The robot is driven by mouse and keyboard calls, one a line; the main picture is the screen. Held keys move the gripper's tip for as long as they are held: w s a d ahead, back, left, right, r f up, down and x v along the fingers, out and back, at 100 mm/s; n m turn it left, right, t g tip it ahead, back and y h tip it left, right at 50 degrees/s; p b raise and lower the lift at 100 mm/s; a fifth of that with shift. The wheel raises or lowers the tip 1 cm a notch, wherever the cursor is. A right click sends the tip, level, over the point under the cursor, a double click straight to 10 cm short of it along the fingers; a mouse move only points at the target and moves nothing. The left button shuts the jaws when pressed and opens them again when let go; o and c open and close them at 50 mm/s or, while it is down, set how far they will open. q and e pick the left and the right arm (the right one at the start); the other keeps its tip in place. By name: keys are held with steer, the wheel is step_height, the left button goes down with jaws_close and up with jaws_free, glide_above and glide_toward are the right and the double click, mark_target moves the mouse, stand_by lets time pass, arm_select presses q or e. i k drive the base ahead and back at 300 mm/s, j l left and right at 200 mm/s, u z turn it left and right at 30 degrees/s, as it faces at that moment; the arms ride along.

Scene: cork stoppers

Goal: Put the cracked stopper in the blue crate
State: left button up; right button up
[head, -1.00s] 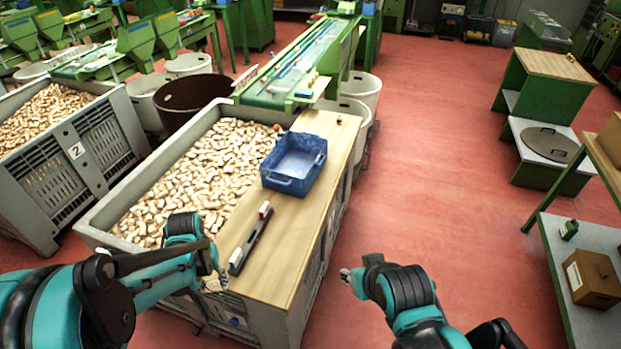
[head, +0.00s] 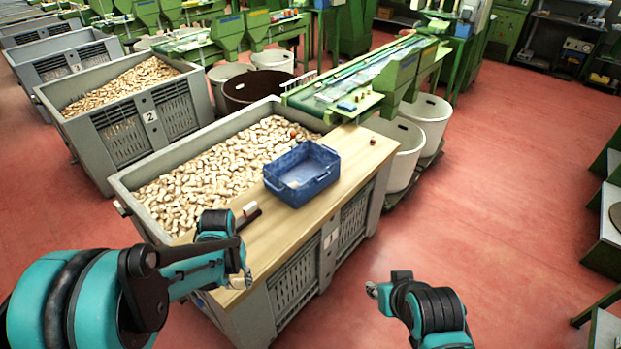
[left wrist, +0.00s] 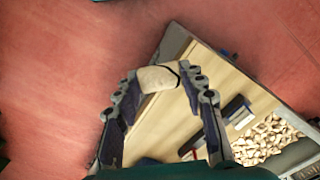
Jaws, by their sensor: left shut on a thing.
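A pale cork stopper (left wrist: 157,78) with a dark line near its right end sits between the fingertips of my left gripper (left wrist: 158,84) in the left wrist view. My left gripper (head: 241,281) is shut on it, at the near end of the wooden board in the head view; the stopper is hard to make out there. The blue crate (head: 313,190) stands on the board farther back and to the right of this gripper. Its inside looks mostly bare. My right gripper (head: 372,289) is over the red floor, right of the board; its jaw opening is too small to judge.
The wooden board (head: 283,235) lies across a grey bin (head: 150,170) full of stoppers. A dark holder (head: 248,218) with a pale piece lies on the board, between my left gripper and the crate. A small brown thing (head: 372,141) is behind the crate. Red floor is open at right.

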mark_target(313, 173)
steer(key=i+l+u, duration=0.1)
steer(key=l, duration=0.25)
steer(key=i+l+u, duration=0.1)
steer(key=i+l, duration=0.15)
steer(key=l, duration=0.15)
steer(key=i+l+u, duration=0.1)
steer(key=l, duration=0.25)
steer(key=i+l+u, duration=0.1)
steer(key=i+l, duration=0.15)
steer(key=l, duration=0.15)
steer(key=i+l+u, duration=0.1)
steer(key=l, duration=0.35)
steer(key=i+l+u, duration=0.1)
steer(key=l, duration=0.3)
steer(key=i+l+u, duration=0.1)
steer(key=l, duration=0.25)
steer(key=i+l+u, duration=0.1)
steer(key=i+l, duration=0.2)
steer(key=i+l+u, duration=0.1)
steer(key=l, duration=0.4)
steer(key=i+u, duration=0.3)
steer(key=i, duration=0.4)
